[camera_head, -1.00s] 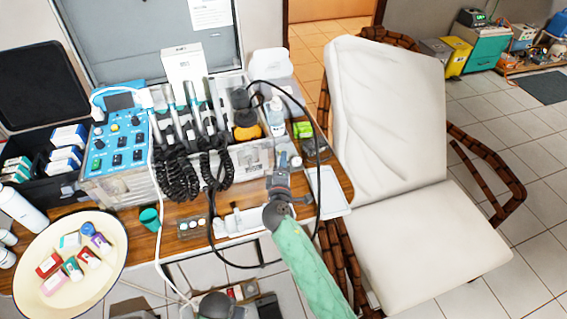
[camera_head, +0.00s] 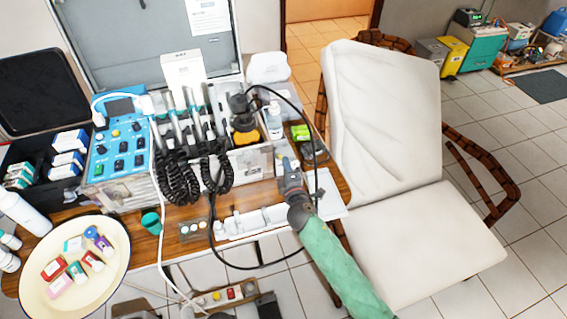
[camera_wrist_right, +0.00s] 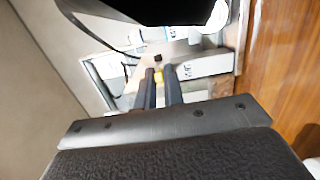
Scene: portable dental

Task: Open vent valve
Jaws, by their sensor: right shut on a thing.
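My right gripper (camera_head: 287,168) is at the right end of the dental unit's clear-fronted case (camera_head: 250,160), above the table edge. Its arm comes in from the lower right. In the right wrist view its two dark fingers (camera_wrist_right: 163,88) are close together, shut on a small yellow piece (camera_wrist_right: 158,75) that shows between their tips. This looks like the vent valve's handle. A small dark part (camera_wrist_right: 157,62) is just beyond it. The gripper hides the valve in the head view, so I cannot tell its angle. My left gripper is not in view.
A black hose (camera_head: 316,150) loops around the gripper area and hangs below the table. A white tray (camera_head: 325,190) lies beside the gripper, partly under my arm. A bottle (camera_head: 274,120) stands behind it. The white chair (camera_head: 420,225) is on the right.

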